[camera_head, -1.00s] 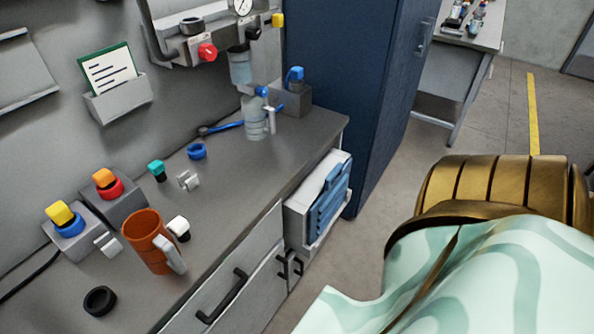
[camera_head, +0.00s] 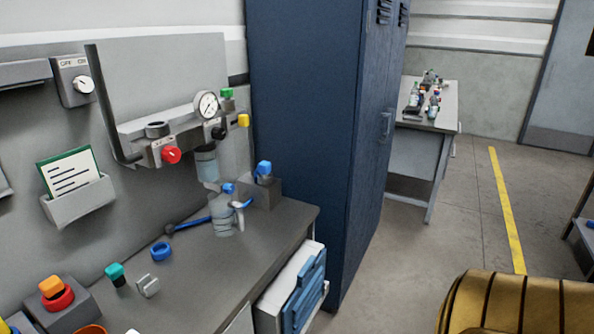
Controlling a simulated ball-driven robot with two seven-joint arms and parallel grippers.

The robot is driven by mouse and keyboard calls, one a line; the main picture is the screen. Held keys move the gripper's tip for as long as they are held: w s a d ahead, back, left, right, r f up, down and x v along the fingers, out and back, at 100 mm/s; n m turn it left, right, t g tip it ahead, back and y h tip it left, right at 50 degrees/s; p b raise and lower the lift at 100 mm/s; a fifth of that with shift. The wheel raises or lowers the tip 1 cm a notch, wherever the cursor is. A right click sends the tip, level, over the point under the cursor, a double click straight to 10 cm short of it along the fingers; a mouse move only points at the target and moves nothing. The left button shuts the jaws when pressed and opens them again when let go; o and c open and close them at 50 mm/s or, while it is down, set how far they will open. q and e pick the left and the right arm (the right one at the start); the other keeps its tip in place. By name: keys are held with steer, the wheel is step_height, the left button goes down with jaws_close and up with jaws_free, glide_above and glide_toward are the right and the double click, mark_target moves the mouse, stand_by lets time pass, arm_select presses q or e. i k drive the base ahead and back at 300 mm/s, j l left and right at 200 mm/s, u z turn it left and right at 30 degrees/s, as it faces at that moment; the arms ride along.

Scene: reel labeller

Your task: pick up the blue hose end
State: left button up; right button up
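A thin blue hose (camera_head: 195,221) lies on the grey bench top (camera_head: 210,262). Its near-left end is a dark rounded tip (camera_head: 170,229) resting on the bench. The hose runs right and passes behind a clear bottle with a blue top (camera_head: 222,217), which hides part of it. A short blue piece shows again on the bottle's right. Neither of my grippers is in view, and nothing is seen touching the hose.
Near the hose are a blue ring (camera_head: 161,252), a teal-capped piece (camera_head: 116,274), a metal clip (camera_head: 148,286) and a grey block with a blue knob (camera_head: 263,187). A gauge panel (camera_head: 170,140) overhangs behind. A blue cabinet (camera_head: 305,120) stands right of the bench.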

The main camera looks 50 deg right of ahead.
mark_target(265, 167)
steer(key=l+z, duration=0.55)
steer(key=z, duration=0.2)
steer(key=l+z, duration=0.35)
steer(key=k+j, duration=0.05)
